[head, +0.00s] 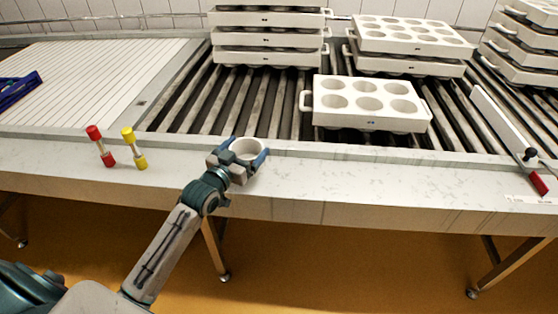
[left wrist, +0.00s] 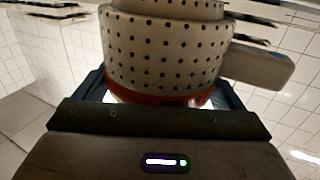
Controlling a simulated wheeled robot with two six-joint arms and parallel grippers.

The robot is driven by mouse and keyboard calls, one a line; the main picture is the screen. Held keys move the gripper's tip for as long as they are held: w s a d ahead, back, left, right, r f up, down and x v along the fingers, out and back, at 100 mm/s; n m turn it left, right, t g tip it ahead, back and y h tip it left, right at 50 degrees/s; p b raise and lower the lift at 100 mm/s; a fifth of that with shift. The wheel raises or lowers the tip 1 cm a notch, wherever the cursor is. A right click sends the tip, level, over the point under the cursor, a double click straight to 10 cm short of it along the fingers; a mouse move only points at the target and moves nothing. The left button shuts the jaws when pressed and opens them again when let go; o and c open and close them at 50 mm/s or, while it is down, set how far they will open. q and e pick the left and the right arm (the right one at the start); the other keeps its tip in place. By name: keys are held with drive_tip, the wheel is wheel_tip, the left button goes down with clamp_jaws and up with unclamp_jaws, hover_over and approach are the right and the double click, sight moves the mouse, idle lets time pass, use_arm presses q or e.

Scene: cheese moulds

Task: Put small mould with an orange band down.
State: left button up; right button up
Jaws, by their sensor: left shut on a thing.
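A small white mould (head: 248,149) is held between the fingers of my left gripper (head: 243,158) at the front ledge of the table, near the rollers. In the left wrist view the mould (left wrist: 160,50) is pale and full of small dark holes, with an orange-red band low on it in the picture. The fingers of my left gripper are shut around its sides. In the head view the band is hidden. I cannot tell whether the mould touches the ledge. My right gripper is not in view.
A white block mould (head: 368,105) with round cups lies on the rollers (head: 270,100). Stacks of block moulds (head: 268,38) stand behind. The middle ledge is clear.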

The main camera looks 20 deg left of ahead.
use_arm(q)
drive_tip(key=w+d+f, duration=0.1)
drive_tip(key=d, duration=0.1)
drive_tip(key=w+d+f, duration=0.2)
drive_tip(key=d, duration=0.1)
drive_tip(key=w+d+f, duration=0.1)
drive_tip(key=d, duration=0.2)
drive_tip(key=shift+w+f, duration=0.15)
drive_tip(key=shift+w, duration=0.1)
drive_tip(key=shift+f, duration=0.1)
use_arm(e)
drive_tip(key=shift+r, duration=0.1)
use_arm(q)
drive_tip(key=o, duration=0.8)
drive_tip(key=shift+c, duration=0.2)
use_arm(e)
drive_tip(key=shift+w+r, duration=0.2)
